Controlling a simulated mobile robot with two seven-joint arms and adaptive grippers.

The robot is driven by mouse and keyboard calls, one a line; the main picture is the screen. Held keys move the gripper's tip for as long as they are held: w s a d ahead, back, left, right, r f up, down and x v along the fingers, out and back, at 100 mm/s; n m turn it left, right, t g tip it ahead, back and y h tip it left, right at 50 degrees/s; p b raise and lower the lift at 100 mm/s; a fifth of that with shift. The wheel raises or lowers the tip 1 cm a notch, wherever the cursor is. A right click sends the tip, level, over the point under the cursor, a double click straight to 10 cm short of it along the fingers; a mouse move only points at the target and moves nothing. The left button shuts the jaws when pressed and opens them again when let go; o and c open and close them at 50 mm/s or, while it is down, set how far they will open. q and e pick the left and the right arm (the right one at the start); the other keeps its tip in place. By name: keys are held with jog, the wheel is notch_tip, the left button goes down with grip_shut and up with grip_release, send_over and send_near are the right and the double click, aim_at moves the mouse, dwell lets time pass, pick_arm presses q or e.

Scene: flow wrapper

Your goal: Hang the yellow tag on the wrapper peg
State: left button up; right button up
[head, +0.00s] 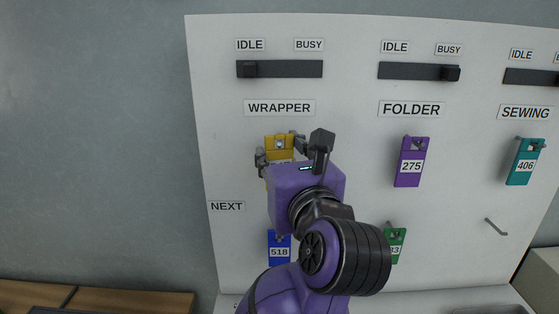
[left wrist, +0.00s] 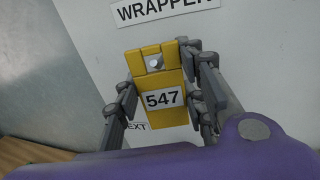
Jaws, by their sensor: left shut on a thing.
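The yellow tag (head: 279,141) is upright against the white board, just below the WRAPPER label (head: 279,108). In the left wrist view the yellow tag (left wrist: 163,80) shows the number 547 and a hole near its top. My left gripper (head: 281,152) is shut on the tag, with one finger at each side edge. A small pale round shape, seemingly the wrapper peg (left wrist: 155,62), shows in the hole. How far the peg passes through the tag cannot be told. My right gripper is not in view.
A purple tag 275 (head: 409,177) hangs under FOLDER and a teal tag 406 (head: 522,176) under SEWING. A blue tag 518 (head: 279,240) and a green tag (head: 397,233) are lower, partly behind my left arm. A bare peg (head: 496,227) is at lower right.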

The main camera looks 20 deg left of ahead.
pick_arm(q)
jog(key=shift+w+a, duration=0.2)
jog(key=shift+w, duration=0.3)
jog(key=shift+w+f, duration=0.35)
jog(key=shift+w, duration=0.1)
jog(key=shift+w+a+f+b, duration=0.1)
jog(key=shift+w+f+b, duration=0.1)
jog(key=shift+b, duration=0.15)
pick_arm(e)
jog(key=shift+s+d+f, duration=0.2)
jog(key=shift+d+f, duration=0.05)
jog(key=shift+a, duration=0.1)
